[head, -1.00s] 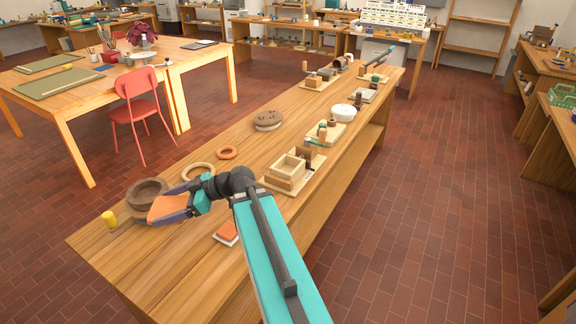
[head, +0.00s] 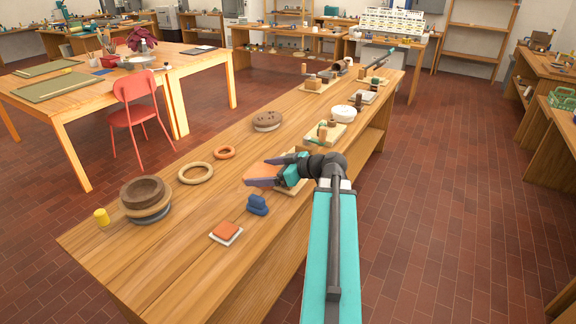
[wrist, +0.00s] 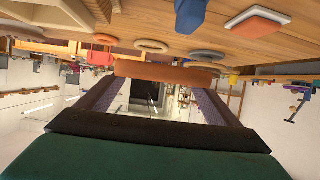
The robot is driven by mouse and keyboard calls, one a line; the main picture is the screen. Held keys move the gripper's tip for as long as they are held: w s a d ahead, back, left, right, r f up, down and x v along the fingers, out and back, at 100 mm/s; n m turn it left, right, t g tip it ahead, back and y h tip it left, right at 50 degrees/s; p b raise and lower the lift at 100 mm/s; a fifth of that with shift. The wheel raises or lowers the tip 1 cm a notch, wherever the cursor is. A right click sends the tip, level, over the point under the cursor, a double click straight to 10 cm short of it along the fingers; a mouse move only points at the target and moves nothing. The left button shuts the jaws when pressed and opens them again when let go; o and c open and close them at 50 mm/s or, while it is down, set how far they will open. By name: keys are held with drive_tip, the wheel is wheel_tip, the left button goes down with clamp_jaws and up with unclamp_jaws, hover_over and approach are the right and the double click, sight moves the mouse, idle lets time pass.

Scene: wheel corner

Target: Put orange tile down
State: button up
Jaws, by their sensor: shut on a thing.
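My gripper (head: 256,177) is shut on an orange tile (head: 264,170) and holds it above the workbench (head: 185,248), in front of the wooden tray things. In the wrist view the tile (wrist: 170,74) spans between the two purple fingers of my gripper (wrist: 160,82). It looks thin and round-edged there. I cannot tell the exact height above the bench. A second orange piece (head: 227,230) lies on a white square base near the bench's front edge; it also shows in the wrist view (wrist: 256,18).
A blue block (head: 257,205) lies below my gripper. A wooden ring (head: 196,173), an orange ring (head: 225,153), a stacked dark bowl (head: 143,190) and a yellow cylinder (head: 101,216) stand to the left. A brown disc (head: 267,121) lies farther back. The front left of the bench is bare.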

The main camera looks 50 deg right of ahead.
sight(275, 169)
drive_tip(key=shift+m+h, duration=0.4)
drive_tip(key=shift+h, duration=0.1)
drive_tip(key=s+d, duration=0.2)
drive_tip(key=d, duration=0.1)
drive_tip(key=s+d, duration=0.1)
drive_tip(key=shift+d, duration=0.15)
drive_tip(key=shift+w+d, duration=0.1)
drive_tip(key=shift+w, duration=0.05)
drive_tip(key=shift+w+d+f+p, duration=0.2)
drive_tip(key=shift+w+d+p, duration=0.45)
drive_tip(key=shift+w+d, duration=1.2)
drive_tip(key=shift+w+d+f+p, duration=0.25)
drive_tip(key=shift+w+d+p, duration=0.7)
drive_tip(key=shift+d, duration=1.45)
drive_tip(key=shift+w+d+f+p, duration=0.2)
drive_tip(key=shift+w+d+p, duration=0.15)
drive_tip(key=shift+w+d, duration=1.6)
drive_tip(key=shift+s+d, duration=0.2)
drive_tip(key=shift+d, duration=0.05)
drive_tip(key=shift+f, duration=0.1)
drive_tip(key=shift+f+p, duration=0.75)
drive_tip(key=shift+f, duration=0.95)
drive_tip(key=shift+f, duration=0.15)
